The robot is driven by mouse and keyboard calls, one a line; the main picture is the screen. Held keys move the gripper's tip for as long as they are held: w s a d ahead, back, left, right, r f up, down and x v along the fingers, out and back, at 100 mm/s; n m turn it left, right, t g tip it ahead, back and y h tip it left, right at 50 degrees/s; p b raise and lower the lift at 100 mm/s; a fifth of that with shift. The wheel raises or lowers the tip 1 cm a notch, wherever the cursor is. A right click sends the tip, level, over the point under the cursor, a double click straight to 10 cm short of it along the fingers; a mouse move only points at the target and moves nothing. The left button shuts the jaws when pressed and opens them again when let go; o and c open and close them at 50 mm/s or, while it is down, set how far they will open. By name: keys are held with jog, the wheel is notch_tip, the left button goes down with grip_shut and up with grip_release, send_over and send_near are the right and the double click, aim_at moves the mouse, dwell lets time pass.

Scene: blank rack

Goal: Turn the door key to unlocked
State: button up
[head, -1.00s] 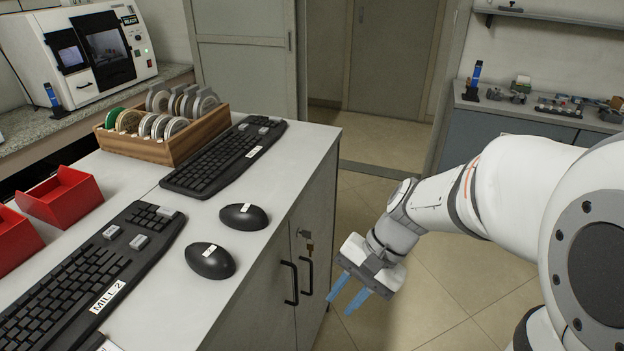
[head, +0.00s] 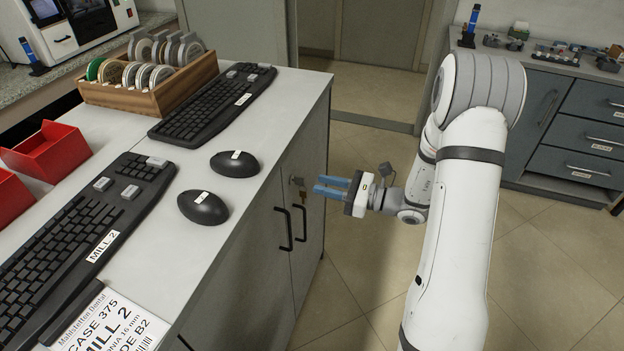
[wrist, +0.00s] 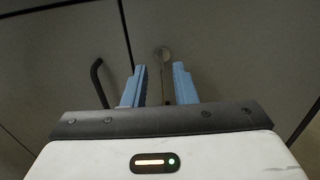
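The door key (head: 303,195) sits in a lock (head: 296,181) high on the grey cabinet door (head: 311,160), above the black handles. In the wrist view the round lock (wrist: 163,53) shows just beyond the fingertips, roughly centred between them, with a thin part hanging below it. My gripper (head: 317,186) has two blue fingers pointing left at the lock. In the wrist view the gripper (wrist: 160,67) is open, with a clear gap between its fingers. The fingertips look close to the key but not shut on it. The key's exact angle is too small to tell.
Two black door handles (head: 285,229) (head: 300,222) stick out below the lock. The worktop (head: 254,200) above carries keyboards, two mice (head: 203,208), a wooden disc rack (head: 150,102) and red trays (head: 46,151). Open floor (head: 350,265) lies right of the cabinet.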

aim_at(291, 177)
jog(key=x, duration=0.5)
jog(key=shift+w+a, duration=0.1)
jog(key=shift+a, duration=0.25)
jog(key=shift+c, duration=0.6)
grip_shut()
